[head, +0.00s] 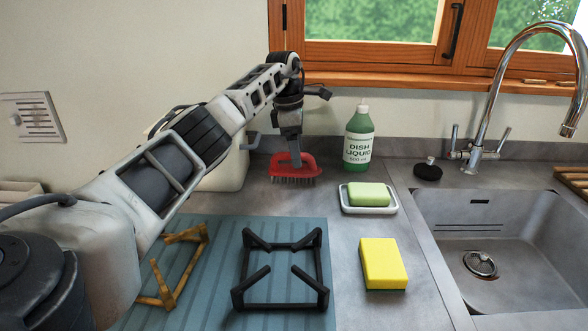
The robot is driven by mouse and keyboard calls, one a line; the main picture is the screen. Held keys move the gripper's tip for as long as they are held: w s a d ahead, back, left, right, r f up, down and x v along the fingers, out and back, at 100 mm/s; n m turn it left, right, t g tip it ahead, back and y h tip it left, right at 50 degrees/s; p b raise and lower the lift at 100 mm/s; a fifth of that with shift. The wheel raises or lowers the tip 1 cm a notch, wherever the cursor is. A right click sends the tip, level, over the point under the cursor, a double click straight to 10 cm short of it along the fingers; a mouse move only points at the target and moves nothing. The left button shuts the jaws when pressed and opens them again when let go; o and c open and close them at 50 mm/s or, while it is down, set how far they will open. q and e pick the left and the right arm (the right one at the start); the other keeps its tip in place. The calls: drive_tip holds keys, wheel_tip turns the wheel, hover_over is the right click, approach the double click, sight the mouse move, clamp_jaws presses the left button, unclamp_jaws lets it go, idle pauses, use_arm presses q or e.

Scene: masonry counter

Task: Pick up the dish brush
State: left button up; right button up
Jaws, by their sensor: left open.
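The dish brush (307,170) is red with dark bristles facing down. It stands on the grey counter near the back wall, left of the green dish liquid bottle. My left gripper (295,158) points down right at the brush, its fingertips at the brush's red top. The jaws are open, and the fingers partly cover the brush. From this angle I cannot tell whether the fingers touch it. My right gripper is not in the picture.
The dish liquid bottle (358,138) and a green soap bar (368,194) on a white dish stand right of the brush. A yellow sponge (383,263), black grate (283,268) and rusty-yellow grate (172,265) lie nearer. The sink (515,250) with chrome tap is at right.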

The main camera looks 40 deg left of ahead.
use_arm(q)
wheel_tip(320, 180, down, 4)
drive_tip(key=shift+s+r, duration=0.1)
drive_tip(key=shift+f, duration=0.3)
drive_tip(key=c, duration=1.1)
drive_tip(key=shift+r, duration=0.15)
